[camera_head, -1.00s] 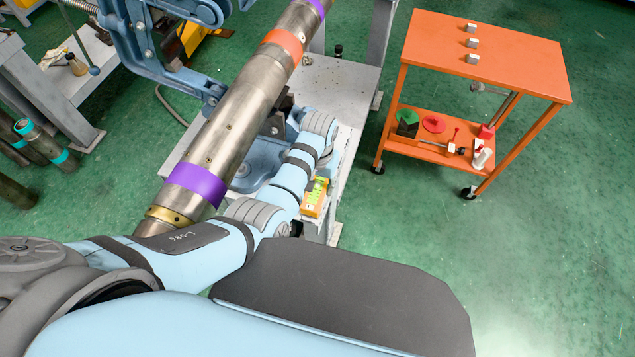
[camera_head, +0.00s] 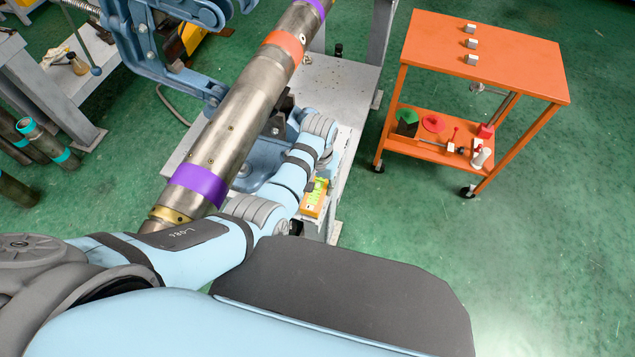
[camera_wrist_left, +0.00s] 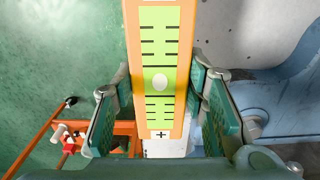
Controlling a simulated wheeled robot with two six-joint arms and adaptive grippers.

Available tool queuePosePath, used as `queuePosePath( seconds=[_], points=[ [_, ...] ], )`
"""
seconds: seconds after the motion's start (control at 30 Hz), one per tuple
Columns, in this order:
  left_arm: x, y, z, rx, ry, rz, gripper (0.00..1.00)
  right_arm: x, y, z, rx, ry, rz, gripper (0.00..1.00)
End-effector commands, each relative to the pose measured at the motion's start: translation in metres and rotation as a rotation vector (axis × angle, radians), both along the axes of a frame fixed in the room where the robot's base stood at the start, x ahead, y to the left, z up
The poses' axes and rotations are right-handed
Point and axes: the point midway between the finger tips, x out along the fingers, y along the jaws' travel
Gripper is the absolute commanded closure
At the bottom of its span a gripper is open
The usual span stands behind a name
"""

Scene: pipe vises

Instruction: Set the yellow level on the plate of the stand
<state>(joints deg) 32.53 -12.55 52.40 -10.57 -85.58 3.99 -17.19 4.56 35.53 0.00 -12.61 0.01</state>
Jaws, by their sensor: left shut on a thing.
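The yellow level (camera_head: 313,202) has a yellow-orange body with a green marked face. In the head view it is just beyond my left forearm, at the near end of the stand's grey plate (camera_head: 340,85). My left gripper (camera_wrist_left: 163,100) is shut on the level (camera_wrist_left: 160,50), with one finger on each side. In the wrist view the level runs away from the gripper, with plate surface (camera_wrist_left: 225,35) to its right and green floor to its left. I cannot tell whether the level's underside touches the plate. My right gripper is not in view.
A large steel pipe (camera_head: 235,115) with purple and orange bands lies in a blue vise (camera_head: 150,40) beside my arm. An orange cart (camera_head: 490,55) with small blocks on top stands at the right. Green floor is open around the cart.

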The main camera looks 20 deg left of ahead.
Motion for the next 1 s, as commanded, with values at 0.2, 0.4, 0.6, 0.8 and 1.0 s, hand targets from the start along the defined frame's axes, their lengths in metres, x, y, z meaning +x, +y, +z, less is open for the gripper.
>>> queuePosePath(
  seconds=[0.2,0.4,0.6,0.8,1.0],
  points=[
    [0.0002,0.0,-0.0004,0.0,-0.001,0.0,1.0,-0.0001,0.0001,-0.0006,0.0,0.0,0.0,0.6],
    [0.0003,0.0,-0.0026,0.0,-0.001,0.0,1.0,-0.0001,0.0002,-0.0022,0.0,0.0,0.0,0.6],
    [0.0003,0.0001,-0.0049,0.0,-0.001,0.0,1.0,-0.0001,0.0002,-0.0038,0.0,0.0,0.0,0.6],
    [0.0002,0.0001,-0.0073,0.0,0.0,0.0,1.0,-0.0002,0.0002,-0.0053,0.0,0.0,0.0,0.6],
    [0.0002,0.0,-0.0076,0.0,0.0,0.0,0.4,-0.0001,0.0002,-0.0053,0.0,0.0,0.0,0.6]
  ],
)
